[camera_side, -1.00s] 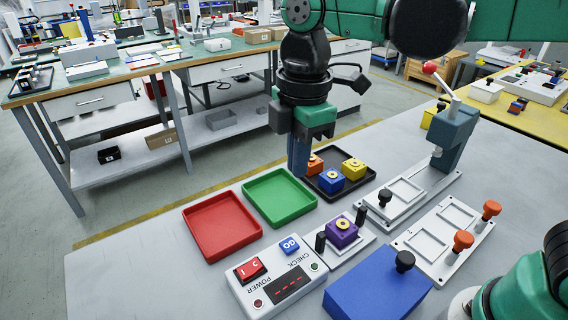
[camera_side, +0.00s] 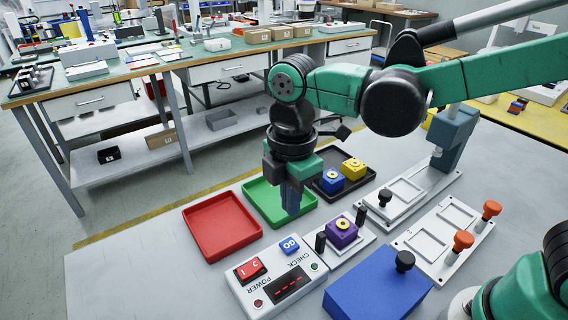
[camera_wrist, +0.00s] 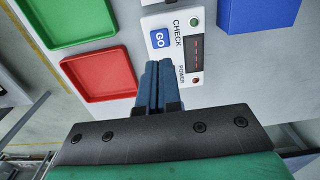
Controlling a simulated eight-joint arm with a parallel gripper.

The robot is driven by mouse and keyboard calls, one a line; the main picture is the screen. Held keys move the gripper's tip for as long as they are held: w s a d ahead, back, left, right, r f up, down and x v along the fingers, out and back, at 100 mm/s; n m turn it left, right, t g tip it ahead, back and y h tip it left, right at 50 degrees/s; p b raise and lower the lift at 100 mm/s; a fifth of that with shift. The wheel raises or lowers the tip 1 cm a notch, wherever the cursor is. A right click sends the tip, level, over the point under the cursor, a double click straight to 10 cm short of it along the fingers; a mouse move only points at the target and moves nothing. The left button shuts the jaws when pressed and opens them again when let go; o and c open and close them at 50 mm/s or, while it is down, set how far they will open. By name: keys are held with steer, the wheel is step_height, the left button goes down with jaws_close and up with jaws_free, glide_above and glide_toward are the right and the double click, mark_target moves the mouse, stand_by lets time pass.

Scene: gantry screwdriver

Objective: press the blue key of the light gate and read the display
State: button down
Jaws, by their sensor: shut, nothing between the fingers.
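The light gate's white control box (camera_side: 247,297) stands at the front of the table. Its blue GO key (camera_side: 290,245) is uncovered and also shows in the wrist view (camera_wrist: 159,41). The dark display (camera_side: 288,284) shows red dashes, as it does in the wrist view (camera_wrist: 195,55). A purple block (camera_side: 341,233) with a yellow ring sits between the two black posts of the gate plate (camera_side: 347,254). My gripper (camera_side: 291,212) is shut and empty, pointing down above the green tray's near edge in the side view. In the wrist view its fingertips (camera_wrist: 159,64) appear just below the blue key.
A red tray (camera_side: 222,228) and a green tray (camera_side: 262,190) lie behind the box. A black tray (camera_side: 363,179) holds a blue and a yellow block. A blue box (camera_side: 375,296) with a black knob stands to the right. White fixtures (camera_side: 411,189) lie farther right.

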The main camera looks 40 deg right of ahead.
mark_target(290, 244)
step_height(290, 244, down, 7)
steer(key=shift+f, duration=0.2)
stand_by(0.4)
steer(key=shift+f, duration=0.9)
steer(key=shift+r, duration=0.15)
step_height(290, 244, up, 14)
steer(key=shift+d, duration=0.1)
stand_by(0.6)
